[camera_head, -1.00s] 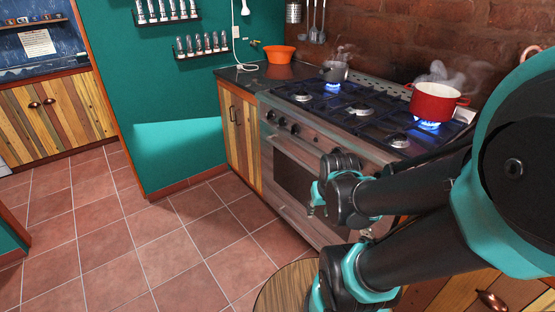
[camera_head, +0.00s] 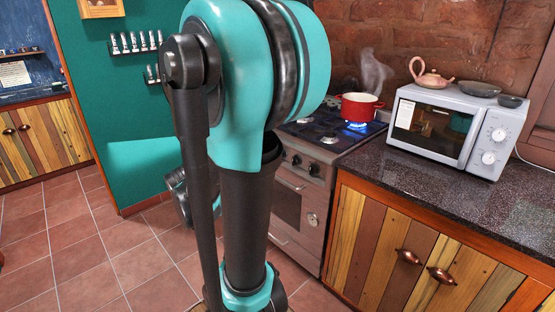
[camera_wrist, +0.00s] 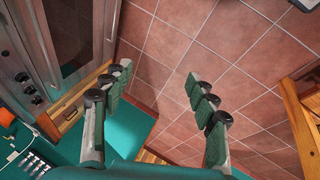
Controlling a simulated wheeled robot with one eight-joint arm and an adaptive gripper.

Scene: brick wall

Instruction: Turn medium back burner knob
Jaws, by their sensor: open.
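The stove's front knobs (camera_head: 295,160) show in the head view to the right of my arm. They also show in the wrist view as several dark knobs (camera_wrist: 30,88) at the left edge. I cannot tell which one belongs to the medium back burner. The stove front (camera_head: 287,203) is partly hidden by my arm in the head view, as is the left of the stovetop. My gripper (camera_wrist: 158,74) is open and empty over the tiled floor, to the right of the knobs in the wrist view and apart from them.
A red pot (camera_head: 358,107) stands over a lit blue flame. A microwave (camera_head: 440,148) sits on the dark counter (camera_head: 395,180) right of the stove. A teal wall (camera_head: 110,75) stands at left. Tiled floor (camera_head: 70,235) lies open at the left.

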